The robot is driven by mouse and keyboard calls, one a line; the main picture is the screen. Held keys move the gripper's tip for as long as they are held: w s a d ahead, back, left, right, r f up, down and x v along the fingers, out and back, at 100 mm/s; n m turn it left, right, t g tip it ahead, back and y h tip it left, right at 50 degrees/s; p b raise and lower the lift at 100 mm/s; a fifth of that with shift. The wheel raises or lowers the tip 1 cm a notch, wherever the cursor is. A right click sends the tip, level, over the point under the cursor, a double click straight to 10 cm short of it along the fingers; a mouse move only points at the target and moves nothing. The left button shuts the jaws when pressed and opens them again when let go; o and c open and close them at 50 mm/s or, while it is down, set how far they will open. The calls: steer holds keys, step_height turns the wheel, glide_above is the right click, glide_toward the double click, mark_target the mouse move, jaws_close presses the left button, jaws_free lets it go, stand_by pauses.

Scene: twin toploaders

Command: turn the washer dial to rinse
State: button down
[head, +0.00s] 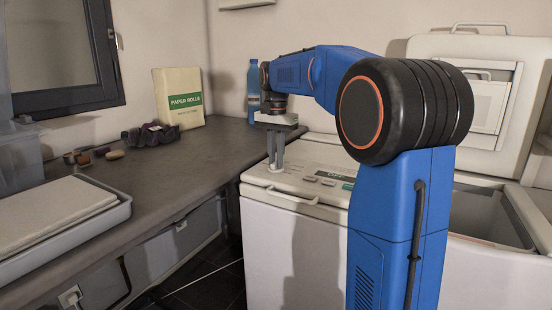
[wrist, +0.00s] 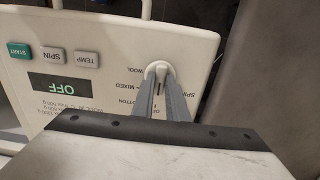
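The washer's white dial (wrist: 161,70) is on the control panel (wrist: 105,40), which shows upside down in the wrist view. Printed words including WOOL and MIXED stand beside the dial. My gripper (wrist: 161,82) points down at the dial, its two grey fingers close together on either side of the knob and seeming to grip it. The display (wrist: 65,88) reads OFF. In the head view my gripper (head: 276,166) stands on the near left corner of the closed washer's top (head: 310,160). The fingers partly hide the dial and some labels.
TEMP, SPIN and green START buttons (wrist: 19,50) line the panel. A second toploader (head: 490,215) stands open at right. A blue bottle (head: 253,85) stands behind my arm.

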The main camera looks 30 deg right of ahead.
stand_by(0.3)
steer(key=n, duration=0.4)
steer(key=shift+n, duration=2.3)
steer(key=c, duration=1.7)
jaws_free()
steer(key=shift+c, duration=0.2)
steer(key=shift+r, duration=0.1)
step_height(320, 180, up, 17)
